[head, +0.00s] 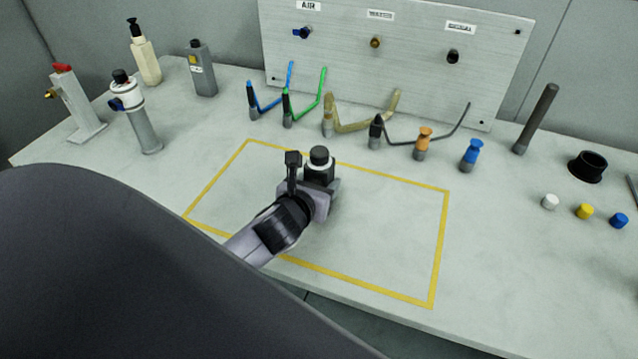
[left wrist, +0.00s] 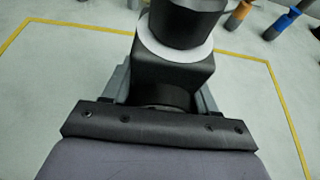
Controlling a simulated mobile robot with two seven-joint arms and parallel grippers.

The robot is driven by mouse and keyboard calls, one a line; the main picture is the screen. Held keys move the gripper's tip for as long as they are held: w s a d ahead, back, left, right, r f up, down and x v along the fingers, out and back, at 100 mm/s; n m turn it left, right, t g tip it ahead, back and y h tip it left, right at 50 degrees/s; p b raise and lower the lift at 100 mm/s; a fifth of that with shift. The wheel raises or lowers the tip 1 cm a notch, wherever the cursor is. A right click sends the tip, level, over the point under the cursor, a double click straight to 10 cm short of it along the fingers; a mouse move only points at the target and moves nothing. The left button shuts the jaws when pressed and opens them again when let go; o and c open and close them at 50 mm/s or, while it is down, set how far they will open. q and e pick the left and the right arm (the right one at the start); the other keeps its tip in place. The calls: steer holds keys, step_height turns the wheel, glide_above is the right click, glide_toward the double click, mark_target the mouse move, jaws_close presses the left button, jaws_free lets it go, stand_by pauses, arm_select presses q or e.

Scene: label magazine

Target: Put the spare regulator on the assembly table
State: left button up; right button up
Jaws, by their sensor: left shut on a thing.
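A regulator with a black knob, a pale ring and a dark body (head: 319,157) is in my left gripper (head: 318,187), over the yellow-outlined area of the assembly table (head: 390,260). In the left wrist view the regulator (left wrist: 176,68) stands upright between the jaws, which are shut on it. Its lower end is hidden by the gripper, so I cannot tell whether it touches the table. My right gripper is not in view.
At the left stand a white unit with a black knob on a grey post (head: 128,100), a red-topped stand (head: 75,105) and two bottles. Several coloured tubes and fittings (head: 345,115) line the back below a panel (head: 400,60). A black cup (head: 587,166) and small caps are at the right.

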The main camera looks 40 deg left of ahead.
arm_select(q)
steer(key=shift+r, duration=0.15)
steer(key=o, duration=1.4)
steer(key=shift+f, duration=0.2)
steer(key=shift+c, duration=0.2)
steer(key=shift+r, duration=0.2)
steer(key=v, duration=1.2)
steer(key=shift+p, duration=0.3)
steer(key=shift+s+d+f, duration=0.1)
steer(key=shift+f, duration=0.05)
